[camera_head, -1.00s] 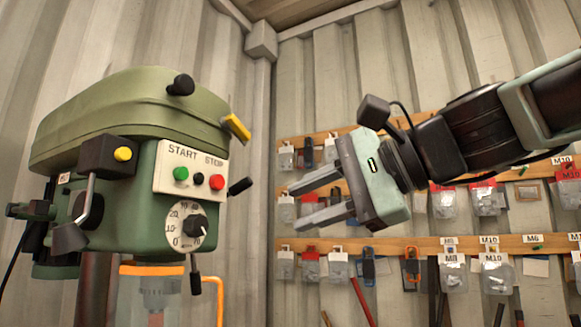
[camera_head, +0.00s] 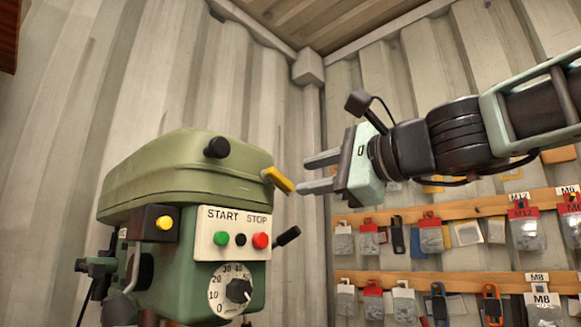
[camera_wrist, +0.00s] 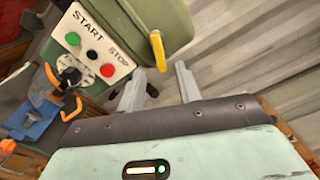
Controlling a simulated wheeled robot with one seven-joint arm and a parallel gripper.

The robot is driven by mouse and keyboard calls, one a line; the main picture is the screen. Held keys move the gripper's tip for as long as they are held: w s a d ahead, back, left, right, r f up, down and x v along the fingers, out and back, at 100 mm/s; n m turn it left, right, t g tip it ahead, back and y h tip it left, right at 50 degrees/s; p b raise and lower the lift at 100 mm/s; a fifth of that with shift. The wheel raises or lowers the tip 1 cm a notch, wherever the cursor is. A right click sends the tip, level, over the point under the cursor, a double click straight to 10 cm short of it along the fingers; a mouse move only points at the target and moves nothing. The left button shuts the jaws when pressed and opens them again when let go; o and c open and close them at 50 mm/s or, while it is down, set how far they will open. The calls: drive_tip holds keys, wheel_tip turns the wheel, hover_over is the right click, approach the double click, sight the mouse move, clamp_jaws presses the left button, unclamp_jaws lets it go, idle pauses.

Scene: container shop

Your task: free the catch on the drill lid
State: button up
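The green drill head with its lid (camera_head: 185,170) stands at the left in the head view; the lid is down on the body. The yellow catch (camera_head: 278,179) is a short tab on the lid's right side. It also shows in the wrist view (camera_wrist: 158,50), hanging down the lid's edge. My gripper (camera_head: 305,173) is open and empty, pointing left at the catch, its fingertips close to it. In the wrist view the catch lies ahead of and between the two fingers (camera_wrist: 158,82). I cannot tell whether a finger touches it.
The drill's front panel (camera_head: 232,232) has START and STOP buttons and a dial below. A black lever (camera_head: 288,236) sticks out to the right under the catch. Pegboard rails (camera_head: 460,208) with hanging bags stand at the right. Corrugated wall is behind.

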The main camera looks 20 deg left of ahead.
sight(286, 182)
drive_tip(key=shift+p+x, duration=0.9)
drive_tip(key=shift+x, duration=1.85)
clamp_jaws()
